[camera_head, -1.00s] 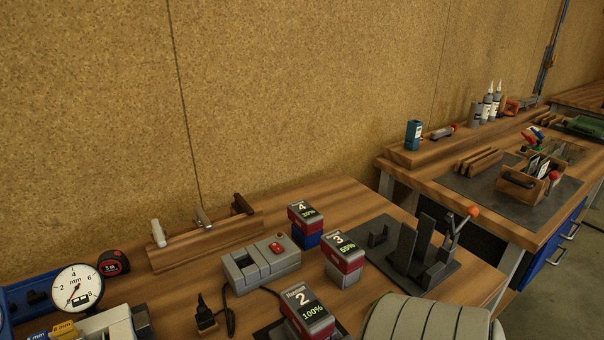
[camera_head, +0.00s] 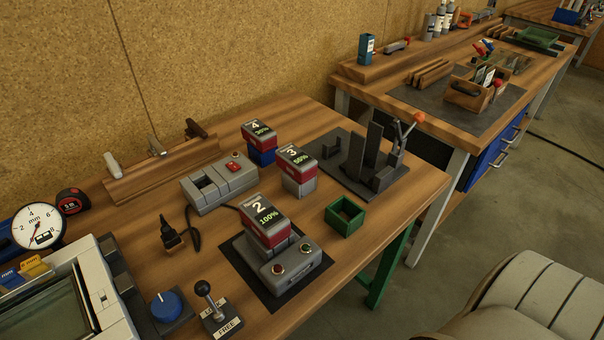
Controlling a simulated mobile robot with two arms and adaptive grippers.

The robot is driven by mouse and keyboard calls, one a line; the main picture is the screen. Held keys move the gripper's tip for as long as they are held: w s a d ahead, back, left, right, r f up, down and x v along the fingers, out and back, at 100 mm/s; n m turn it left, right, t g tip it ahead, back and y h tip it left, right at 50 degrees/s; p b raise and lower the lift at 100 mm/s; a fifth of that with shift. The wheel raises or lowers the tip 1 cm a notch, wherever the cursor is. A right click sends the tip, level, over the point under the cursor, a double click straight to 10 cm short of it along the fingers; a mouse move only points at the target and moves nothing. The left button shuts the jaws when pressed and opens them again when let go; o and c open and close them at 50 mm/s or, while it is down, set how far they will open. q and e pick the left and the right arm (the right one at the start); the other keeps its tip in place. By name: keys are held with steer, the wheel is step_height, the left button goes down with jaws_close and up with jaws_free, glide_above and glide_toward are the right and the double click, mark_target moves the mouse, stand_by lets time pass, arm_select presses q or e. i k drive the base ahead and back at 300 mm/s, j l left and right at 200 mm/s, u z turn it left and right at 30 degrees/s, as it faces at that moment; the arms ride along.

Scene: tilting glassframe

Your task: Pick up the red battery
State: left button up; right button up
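Three battery-like blocks with dark top labels stand on the near workbench, and all show some red. The block marked 2 (camera_head: 266,227) reads 100%, has red sides and sits on a grey unit (camera_head: 290,269) with a red and a green button. The block marked 3 (camera_head: 299,176) has a red band over a grey lower part. The block marked 4 (camera_head: 261,148) has a red band over a blue lower part. I cannot tell which one counts as the red battery. Neither of my grippers is in view.
A grey charger-like box (camera_head: 238,180) lies left of the blocks. A green open box (camera_head: 344,215) and a black metal fixture (camera_head: 366,165) stand to the right. A lever (camera_head: 213,304) and blue knob (camera_head: 167,305) are at the front. A seat (camera_head: 545,290) is lower right.

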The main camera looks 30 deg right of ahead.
mark_target(268, 223)
steer(key=z, duration=0.75)
